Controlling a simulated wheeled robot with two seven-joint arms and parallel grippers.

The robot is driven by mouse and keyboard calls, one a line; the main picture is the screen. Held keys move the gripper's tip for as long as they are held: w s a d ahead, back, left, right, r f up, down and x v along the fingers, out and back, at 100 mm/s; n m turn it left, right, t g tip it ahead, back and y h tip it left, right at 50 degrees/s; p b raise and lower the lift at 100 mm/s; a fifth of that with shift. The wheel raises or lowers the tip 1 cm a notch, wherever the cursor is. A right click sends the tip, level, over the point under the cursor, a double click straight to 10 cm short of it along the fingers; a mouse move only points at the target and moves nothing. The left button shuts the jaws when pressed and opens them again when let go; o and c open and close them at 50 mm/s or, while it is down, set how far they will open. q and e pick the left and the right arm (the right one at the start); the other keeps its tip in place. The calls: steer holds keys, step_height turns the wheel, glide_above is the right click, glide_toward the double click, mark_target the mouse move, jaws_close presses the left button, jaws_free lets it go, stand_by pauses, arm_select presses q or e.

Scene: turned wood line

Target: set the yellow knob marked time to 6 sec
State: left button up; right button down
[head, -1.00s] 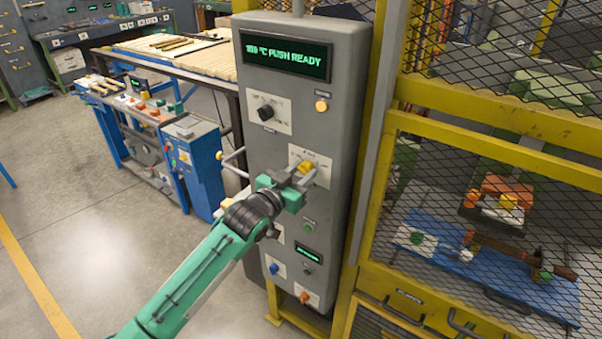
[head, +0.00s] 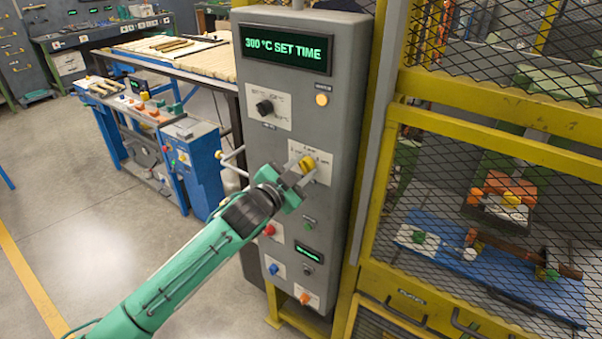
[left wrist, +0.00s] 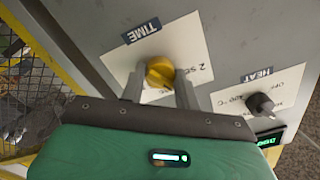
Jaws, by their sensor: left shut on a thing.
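The yellow knob (head: 307,163) sits on a white plate on the front of a grey control cabinet (head: 345,130). In the left wrist view the yellow knob (left wrist: 160,72) is under a label reading TIME, and a "2 s" mark shows on its plate. My left gripper (head: 298,174) is shut on the knob, with one finger on each side of it in the wrist view (left wrist: 161,88). The knob's pointer and other marks are too small or covered to read. The cabinet's display (head: 285,48) reads "300 °C SET TIME". My right gripper is not in view.
A black knob (head: 264,107) is above on the cabinet, labelled HEAT in the wrist view (left wrist: 260,104). Red (head: 269,230), blue (head: 273,269) and orange (head: 305,298) controls are below. A yellow mesh guard (head: 480,140) stands right. Open floor lies left.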

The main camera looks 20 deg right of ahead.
arm_select(q)
steer(key=m, duration=0.4)
steer(key=shift+m+b, duration=0.4)
steer(key=m, duration=0.9)
steer(key=shift+f+m+p, duration=0.1)
steer(key=shift+m+p, duration=0.25)
steer(key=shift+m, duration=1.75)
steer(key=o, duration=1)
steer(key=shift+s+a, duration=0.1)
steer(key=b+v, duration=0.4)
steer(key=v, duration=0.9)
steer(key=shift+s+a, duration=0.2)
steer(key=shift+a, duration=0.05)
